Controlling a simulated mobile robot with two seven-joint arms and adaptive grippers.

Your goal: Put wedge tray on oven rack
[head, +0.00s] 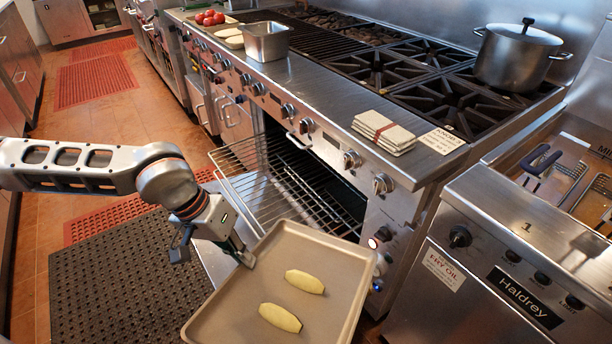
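The wedge tray (331,260) is a beige rectangular tray with two pale yellow wedges (305,281) lying on it. It is in the lower middle of the head view, in front of the oven. My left gripper (245,257) is at the tray's far left corner and appears shut on its rim. The oven rack (262,187) is a wire rack pulled partly out of the open oven under the range, just beyond the tray. The tray's far edge overlaps the rack in the picture; I cannot tell whether they touch. My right gripper is not in view.
The oven door (212,262) is folded down below the rack. A stack of folded cloths (384,131) and a metal pan (265,41) sit on the range ledge. A pot (519,56) stands on the burners. A fryer (500,262) stands close on the right.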

